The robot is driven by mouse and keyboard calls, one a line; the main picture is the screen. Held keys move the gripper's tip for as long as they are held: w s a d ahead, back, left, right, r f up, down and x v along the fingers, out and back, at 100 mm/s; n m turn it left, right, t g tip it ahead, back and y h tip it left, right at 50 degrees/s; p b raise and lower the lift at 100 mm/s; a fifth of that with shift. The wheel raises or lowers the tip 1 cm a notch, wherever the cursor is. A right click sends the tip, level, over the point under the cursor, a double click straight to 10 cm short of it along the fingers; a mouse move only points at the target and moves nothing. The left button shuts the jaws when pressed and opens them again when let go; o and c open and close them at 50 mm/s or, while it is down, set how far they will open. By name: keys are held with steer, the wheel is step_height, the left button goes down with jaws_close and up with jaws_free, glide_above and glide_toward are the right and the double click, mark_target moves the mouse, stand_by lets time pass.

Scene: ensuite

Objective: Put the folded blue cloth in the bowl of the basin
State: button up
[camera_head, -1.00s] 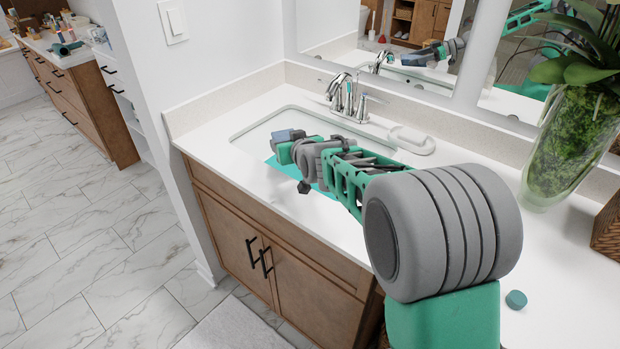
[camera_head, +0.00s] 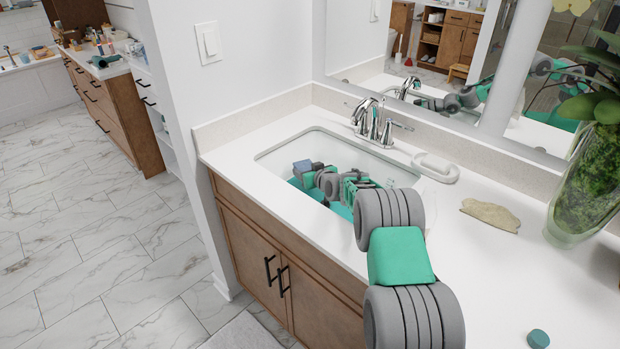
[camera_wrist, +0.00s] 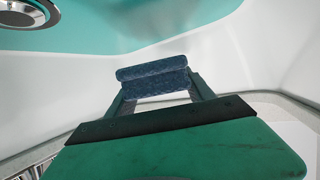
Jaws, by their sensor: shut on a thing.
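The folded blue cloth (camera_head: 302,166) is a small dark blue roll-like bundle. In the wrist view the cloth (camera_wrist: 153,72) lies across the tips of my gripper (camera_wrist: 158,88), held between the two fingers. In the head view my gripper (camera_head: 310,175) is over the left part of the basin (camera_head: 268,157), within its rim. The basin is white and rectangular, with a teal area over its bottom. The wrist view shows the round metal drain (camera_wrist: 25,12) at top left and the basin's pale walls. I cannot tell whether the cloth touches the bottom.
A chrome faucet (camera_head: 370,122) stands behind the basin. A white soap dish (camera_head: 436,167), a flat tan object (camera_head: 490,214), a glass plant vase (camera_head: 583,190) and a small teal disc (camera_head: 538,338) are on the counter to the right. A mirror rises behind.

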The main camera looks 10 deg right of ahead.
step_height(320, 180, down, 2)
steer(key=shift+f, duration=0.2)
steer(key=shift+f+b, duration=0.3)
steer(key=shift+b, duration=0.1)
steer(key=shift+f+b, duration=0.3)
steer(key=shift+b, duration=0.2)
steer(key=o, duration=1.3)
steer(key=shift+o, duration=0.2)
